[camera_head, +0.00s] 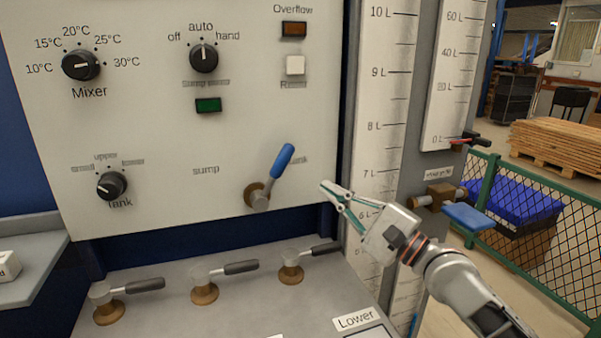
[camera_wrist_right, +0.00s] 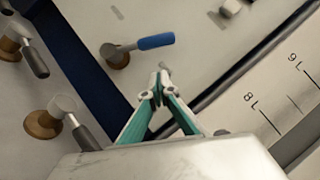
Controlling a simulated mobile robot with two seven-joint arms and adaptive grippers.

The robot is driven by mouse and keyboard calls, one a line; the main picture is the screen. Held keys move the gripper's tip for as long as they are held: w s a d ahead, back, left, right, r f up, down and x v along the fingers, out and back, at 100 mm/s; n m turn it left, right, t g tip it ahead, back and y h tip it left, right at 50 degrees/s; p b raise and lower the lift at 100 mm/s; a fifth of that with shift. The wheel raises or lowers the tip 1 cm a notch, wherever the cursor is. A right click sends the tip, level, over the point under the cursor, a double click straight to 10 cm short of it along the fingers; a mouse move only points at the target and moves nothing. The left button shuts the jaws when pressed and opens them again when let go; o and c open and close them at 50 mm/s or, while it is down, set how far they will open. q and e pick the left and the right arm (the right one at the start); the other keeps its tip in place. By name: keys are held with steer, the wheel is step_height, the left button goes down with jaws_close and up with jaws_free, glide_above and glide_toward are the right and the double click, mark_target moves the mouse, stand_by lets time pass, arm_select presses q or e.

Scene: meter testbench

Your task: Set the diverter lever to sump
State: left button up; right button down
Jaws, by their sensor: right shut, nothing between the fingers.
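The diverter lever (camera_head: 282,162) has a blue handle on a brass pivot, low on the light panel. Its handle points up and right, toward a partly hidden label on the right. The "sump" label (camera_head: 206,170) is to the left of the pivot. The lever also shows in the right wrist view (camera_wrist_right: 155,42). My right gripper (camera_head: 324,188) is to the right of the lever and apart from it, with teal fingers shut and empty. Its closed tips show in the right wrist view (camera_wrist_right: 160,84), below the blue handle. My left gripper is not in view.
Several valves with dark handles, one being the rightmost valve (camera_head: 292,265), stand on the grey bench below. The tank knob (camera_head: 111,186) and mixer knob (camera_head: 81,65) are on the panel at left. A scaled level gauge (camera_head: 385,95) stands right of the panel, behind my right gripper.

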mark_target(273, 177)
steer(key=w+a+r+p, duration=0.1)
steer(key=w+a+r, duration=0.1)
steer(key=a, duration=0.4)
steer(key=shift+w+a+r, duration=0.15)
steer(key=shift+a+r, duration=0.05)
steer(key=shift+r, duration=0.3)
